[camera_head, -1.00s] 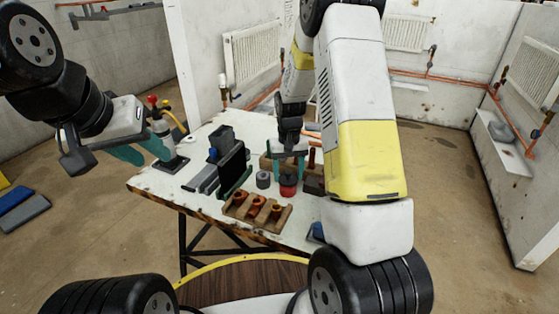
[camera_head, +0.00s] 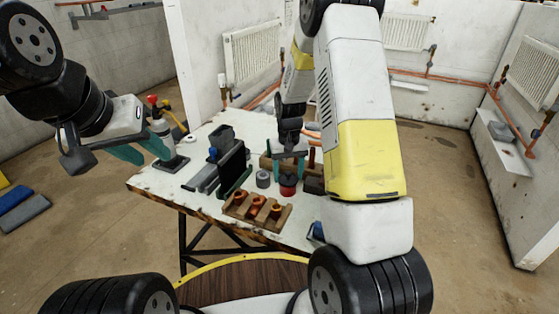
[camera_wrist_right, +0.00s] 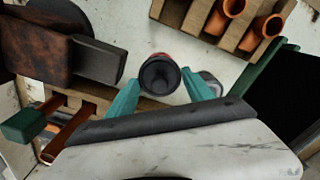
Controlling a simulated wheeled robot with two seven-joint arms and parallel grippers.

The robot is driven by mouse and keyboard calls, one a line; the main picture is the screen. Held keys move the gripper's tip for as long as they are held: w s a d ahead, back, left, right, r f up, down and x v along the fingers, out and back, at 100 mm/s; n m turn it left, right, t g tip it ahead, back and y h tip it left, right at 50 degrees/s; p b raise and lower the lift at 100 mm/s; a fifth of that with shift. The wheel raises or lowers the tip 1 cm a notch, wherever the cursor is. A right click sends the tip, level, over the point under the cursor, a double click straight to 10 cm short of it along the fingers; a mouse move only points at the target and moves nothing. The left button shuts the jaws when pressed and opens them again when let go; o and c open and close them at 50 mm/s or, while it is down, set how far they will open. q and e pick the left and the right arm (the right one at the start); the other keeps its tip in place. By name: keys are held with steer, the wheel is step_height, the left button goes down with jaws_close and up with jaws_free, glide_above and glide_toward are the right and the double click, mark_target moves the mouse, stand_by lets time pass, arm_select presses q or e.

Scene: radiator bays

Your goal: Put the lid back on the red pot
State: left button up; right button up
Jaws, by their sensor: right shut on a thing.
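The red pot (camera_head: 288,191) stands on the workbench, beside a small grey cylinder. Its dark lid (camera_head: 288,179) is directly over it, seemingly at its top; I cannot tell whether it is fully seated. My right gripper (camera_head: 287,170) points down over the pot and is shut on the lid. In the right wrist view the dark round lid (camera_wrist_right: 160,77) is between the teal fingers, with a sliver of the red pot (camera_wrist_right: 161,57) showing behind it. My left gripper (camera_head: 146,155) is open and empty, off the bench's left side.
A wooden rack (camera_head: 257,212) with copper fittings stands in front of the pot. The grey cylinder (camera_head: 263,179) and a dark upright plate (camera_head: 232,168) are to its left. A dark block (camera_head: 314,186) is close on its right. The bench's front left corner is clear.

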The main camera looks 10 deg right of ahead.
stand_by(0.4)
steer(key=o, duration=1.7)
steer(key=shift+r, duration=3.5)
steer(key=shift+c, duration=0.2)
jaws_close()
steer(key=shift+f, duration=0.3)
